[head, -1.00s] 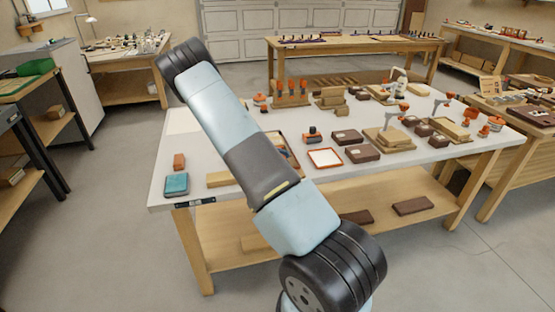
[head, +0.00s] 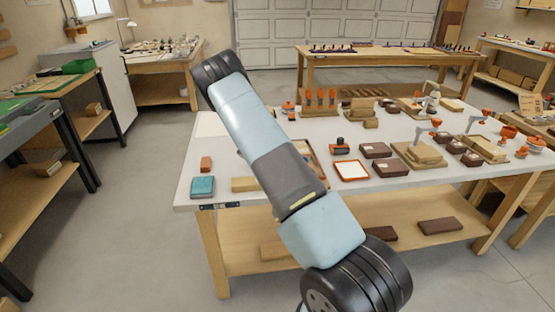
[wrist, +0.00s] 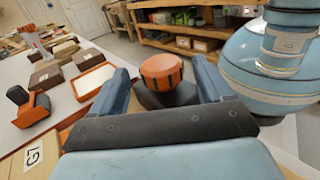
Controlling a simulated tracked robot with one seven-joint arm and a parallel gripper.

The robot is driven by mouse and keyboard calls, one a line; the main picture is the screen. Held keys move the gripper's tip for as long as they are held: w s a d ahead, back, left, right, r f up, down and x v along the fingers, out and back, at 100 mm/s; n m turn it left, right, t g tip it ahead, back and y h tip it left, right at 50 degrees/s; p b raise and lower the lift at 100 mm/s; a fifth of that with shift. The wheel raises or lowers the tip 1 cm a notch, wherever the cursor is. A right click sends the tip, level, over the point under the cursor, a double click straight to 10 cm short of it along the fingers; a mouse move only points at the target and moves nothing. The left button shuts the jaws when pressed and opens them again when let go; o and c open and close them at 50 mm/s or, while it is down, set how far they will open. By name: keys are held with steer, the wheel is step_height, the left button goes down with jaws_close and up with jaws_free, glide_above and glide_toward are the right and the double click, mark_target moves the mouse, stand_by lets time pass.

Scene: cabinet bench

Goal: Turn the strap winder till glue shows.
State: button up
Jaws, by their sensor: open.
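In the wrist view, a round orange knob with dark notches on a black base (wrist: 160,66) stands ahead of my gripper (wrist: 161,75). It looks like the strap winder. My gripper is open, with one blue-grey finger on each side of the knob in the picture. I cannot tell whether the fingers reach around it or stop short of it. No contact shows. No glue can be made out. In the head view my arm crosses the middle of the pale bench (head: 260,213), and the gripper is not visible there.
An orange-rimmed tray with a white inside (wrist: 93,81) and a black-handled orange tool (wrist: 31,107) stand left of my gripper. The tray also shows in the head view (head: 351,170). Brown boxes (head: 375,150) and a teal box (head: 202,187) stand on the bench.

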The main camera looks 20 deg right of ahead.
steer(key=v, duration=1)
steer(key=shift+w+a, duration=0.25)
steer(key=shift+w, duration=0.05)
stand_by(0.9)
